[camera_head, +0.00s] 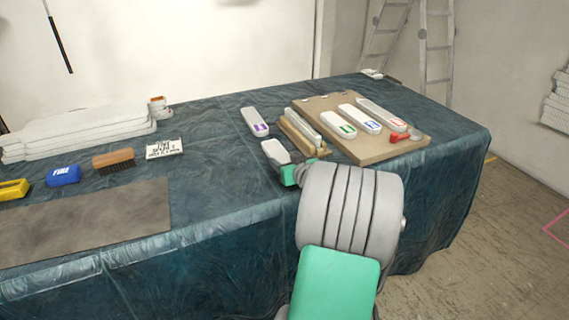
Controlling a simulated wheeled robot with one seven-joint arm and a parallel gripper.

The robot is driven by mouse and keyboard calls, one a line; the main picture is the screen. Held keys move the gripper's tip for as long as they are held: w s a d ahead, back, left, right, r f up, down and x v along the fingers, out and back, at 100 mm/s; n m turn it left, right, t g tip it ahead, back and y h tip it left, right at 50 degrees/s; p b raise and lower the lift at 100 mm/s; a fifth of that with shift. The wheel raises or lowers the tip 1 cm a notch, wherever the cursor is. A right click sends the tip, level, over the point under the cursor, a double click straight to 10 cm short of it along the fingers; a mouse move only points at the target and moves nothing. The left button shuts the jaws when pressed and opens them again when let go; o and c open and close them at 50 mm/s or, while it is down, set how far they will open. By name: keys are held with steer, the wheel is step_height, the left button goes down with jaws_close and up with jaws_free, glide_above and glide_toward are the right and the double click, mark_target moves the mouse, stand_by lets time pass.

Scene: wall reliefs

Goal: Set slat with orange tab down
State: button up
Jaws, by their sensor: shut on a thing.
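My gripper (287,173), with green parts, is at the front right of the table, partly hidden by my own arm. It is shut on a white slat (275,150) that sticks out past it, away from me. No tab shows on this slat; its near end is hidden by the gripper. I cannot tell whether the slat touches the table. Just right of it is a wooden rack (301,138) with a pale slat standing in it. A tan board (372,152) carries white slats with a green mark (338,124), a blue mark (360,119) and a red-orange mark (382,114).
A white slat with a purple mark (255,121) lies behind my gripper. A red-handled tool (404,136) lies on the board. A lettered card (164,148), a brush (113,160), a blue block (63,176) and stacked white panels (85,130) are left. Cloth between card and gripper is clear.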

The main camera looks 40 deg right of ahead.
steer(key=shift+r, duration=0.15)
steer(key=shift+f, duration=0.25)
steer(key=o, duration=1.5)
steer(key=shift+r, duration=0.15)
